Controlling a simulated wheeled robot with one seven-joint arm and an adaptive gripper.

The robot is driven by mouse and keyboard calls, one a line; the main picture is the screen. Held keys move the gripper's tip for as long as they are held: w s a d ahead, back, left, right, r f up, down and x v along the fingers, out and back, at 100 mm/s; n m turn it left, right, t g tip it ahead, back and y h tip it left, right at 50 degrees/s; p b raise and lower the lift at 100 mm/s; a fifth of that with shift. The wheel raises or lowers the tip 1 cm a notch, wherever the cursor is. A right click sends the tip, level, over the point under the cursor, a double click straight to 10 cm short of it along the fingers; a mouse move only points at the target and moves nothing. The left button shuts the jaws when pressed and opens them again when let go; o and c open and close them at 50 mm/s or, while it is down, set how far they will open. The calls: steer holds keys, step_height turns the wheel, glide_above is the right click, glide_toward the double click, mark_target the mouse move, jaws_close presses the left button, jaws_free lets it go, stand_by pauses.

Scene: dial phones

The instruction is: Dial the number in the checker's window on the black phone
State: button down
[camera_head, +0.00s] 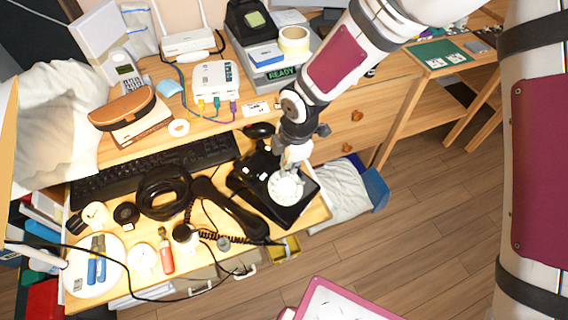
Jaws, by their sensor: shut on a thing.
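The black phone (249,188) stands near the right front edge of the desk, with a round white dial (286,188) on its face. Its black handset (228,207) lies off the phone to its left, with a coiled cord beside it. The checker (270,71) is a grey box at the back of the desk; its small window reads "READY" in green. My gripper (292,158) points down over the dial, shut on a small pale piece. The fingertips and the piece partly cover the dial's upper edge. Whether the piece touches the dial I cannot tell.
A black keyboard (152,170) and a black cable coil (163,192) lie left of the phone. A white router (188,43), a white box with coloured plugs (215,82) and a tape roll (294,39) stand behind. Open floor (430,215) lies to the right.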

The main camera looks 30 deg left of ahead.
stand_by(0.3)
steer(key=shift+w+d+f, duration=0.2)
steer(key=shift+w+d, duration=0.15)
steer(key=shift+d, duration=0.25)
steer(key=shift+w+d+f, duration=0.1)
steer(key=shift+d+f, duration=0.15)
steer(key=shift+d, duration=0.25)
steer(key=shift+b, duration=0.3)
steer(key=shift+d+f, duration=0.25)
steer(key=shift+d, duration=0.3)
